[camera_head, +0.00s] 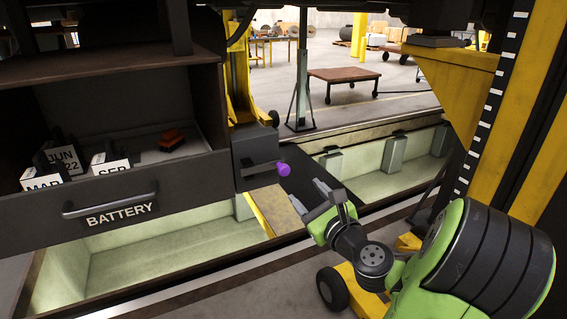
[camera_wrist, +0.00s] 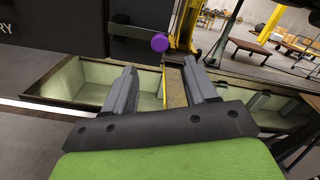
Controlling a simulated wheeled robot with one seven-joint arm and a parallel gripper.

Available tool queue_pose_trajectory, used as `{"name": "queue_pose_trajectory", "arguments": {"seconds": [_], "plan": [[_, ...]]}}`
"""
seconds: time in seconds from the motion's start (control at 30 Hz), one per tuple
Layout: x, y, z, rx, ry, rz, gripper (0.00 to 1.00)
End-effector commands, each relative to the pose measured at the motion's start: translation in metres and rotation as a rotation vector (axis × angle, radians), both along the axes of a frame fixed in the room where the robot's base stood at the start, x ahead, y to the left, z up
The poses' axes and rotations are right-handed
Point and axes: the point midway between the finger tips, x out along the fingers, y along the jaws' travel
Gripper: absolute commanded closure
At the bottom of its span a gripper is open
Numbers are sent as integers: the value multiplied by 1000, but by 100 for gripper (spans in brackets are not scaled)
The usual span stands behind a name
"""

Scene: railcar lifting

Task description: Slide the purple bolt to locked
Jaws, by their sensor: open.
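The purple bolt (camera_head: 283,168) is a small purple knob on a dark rod. It sticks out to the right from a dark grey box (camera_head: 255,156) beside the battery drawer. In the wrist view the purple knob (camera_wrist: 160,42) shows at the top centre, beyond the fingertips, at the end of a dark rod (camera_wrist: 130,31). My gripper (camera_head: 310,200) is open and empty, below and to the right of the knob in the head view. Its two grey fingers (camera_wrist: 160,82) also show in the wrist view, apart from the knob.
A yellow post (camera_head: 470,105) stands at right. A lit pit (camera_head: 150,245) lies below. A brown-topped cart (camera_head: 343,75) stands behind, on clear floor.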

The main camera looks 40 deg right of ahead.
Motion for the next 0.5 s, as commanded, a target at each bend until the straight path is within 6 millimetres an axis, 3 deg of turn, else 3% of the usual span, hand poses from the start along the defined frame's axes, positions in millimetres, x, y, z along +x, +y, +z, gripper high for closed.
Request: {"name": "queue_pose_trajectory", "arguments": {"seconds": [0.03, 0.17, 0.5], "plan": [[7, -1, 9, 8, -3, 6, 43], [25, -4, 5, 4, 6, 7, 43], [103, -28, 2, -5, 4, 3, 43]]}}
